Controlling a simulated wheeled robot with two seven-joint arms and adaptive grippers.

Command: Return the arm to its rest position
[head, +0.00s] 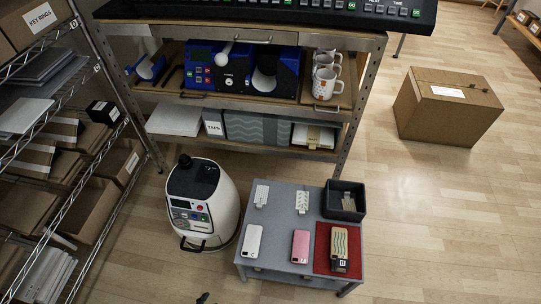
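A small dark shape (203,298) pokes in at the bottom edge of the head view, left of the middle. It looks like the tip of my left gripper, but too little shows to tell if it is open or shut. It appears apart from the grey table (275,222) to its right. No other part of either arm is clearly in view, and my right gripper is not seen. A blue and black press (266,72) stands on the shelf unit, with several white mugs (326,82) on a tray to its right.
A white rounded machine (228,208) stands on the floor left of the table. The table holds phone cases, a dark bin (344,201) and a red mat (322,259). A wire rack (83,195) lines the left. A cardboard box (447,112) sits right; floor around it is clear.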

